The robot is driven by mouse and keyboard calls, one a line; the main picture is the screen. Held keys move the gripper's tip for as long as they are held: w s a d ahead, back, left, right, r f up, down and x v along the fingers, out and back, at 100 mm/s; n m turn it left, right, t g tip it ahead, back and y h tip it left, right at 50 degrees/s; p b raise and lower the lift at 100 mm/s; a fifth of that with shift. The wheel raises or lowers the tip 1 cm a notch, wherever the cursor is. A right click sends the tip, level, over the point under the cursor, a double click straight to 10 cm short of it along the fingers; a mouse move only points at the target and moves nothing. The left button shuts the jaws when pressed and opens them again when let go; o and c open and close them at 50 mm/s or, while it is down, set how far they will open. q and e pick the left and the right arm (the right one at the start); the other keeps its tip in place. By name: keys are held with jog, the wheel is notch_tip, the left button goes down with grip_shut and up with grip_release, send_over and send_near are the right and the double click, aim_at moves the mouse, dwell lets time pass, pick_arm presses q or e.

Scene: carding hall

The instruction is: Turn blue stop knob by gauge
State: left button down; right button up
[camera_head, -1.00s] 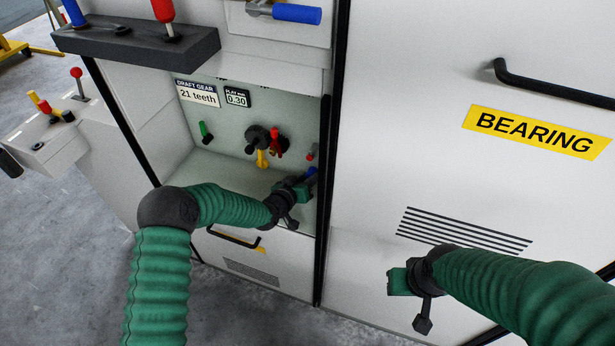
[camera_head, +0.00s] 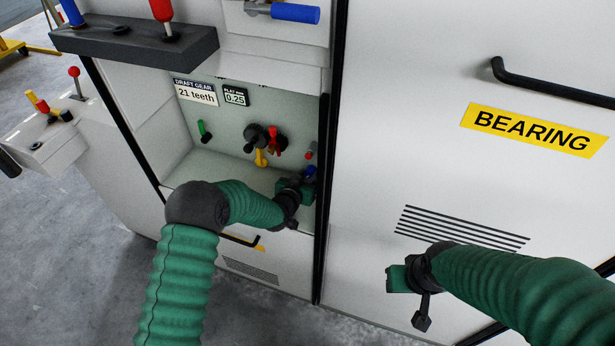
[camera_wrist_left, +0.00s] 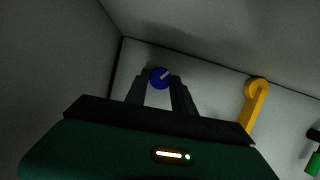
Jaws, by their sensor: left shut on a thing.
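The blue stop knob (camera_head: 311,171) sits low at the right side of the recessed panel. It also shows in the left wrist view (camera_wrist_left: 160,77), round, with a pale slanted mark on its face. My left gripper (camera_head: 303,184) reaches into the recess, shut on the knob, with one dark finger on each side of it in the wrist view (camera_wrist_left: 160,93). The gauge (camera_head: 235,97), a small dark display at the panel's upper part, reads 0.25. My right gripper (camera_head: 396,279) hangs in front of the right cabinet door, away from the panel; its fingers cannot be made out.
A yellow lever (camera_head: 261,158), a red handle (camera_head: 273,139), a dark hub (camera_head: 255,135) and a green lever (camera_head: 205,131) are on the panel left of the knob. The recess's right wall stands close beside my left gripper. A dark shelf (camera_head: 135,41) with levers juts out above.

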pick_arm(q)
jog(key=c, duration=1.1)
grip_release()
jog(key=shift+o, duration=0.2)
jog(key=shift+s+a+r, duration=0.1)
jog(key=shift+s+r, duration=0.05)
jog(key=shift+s, duration=0.05)
jog(key=p+v, duration=0.2)
jog(key=v, duration=1.4)
jog(key=shift+s+a, duration=0.1)
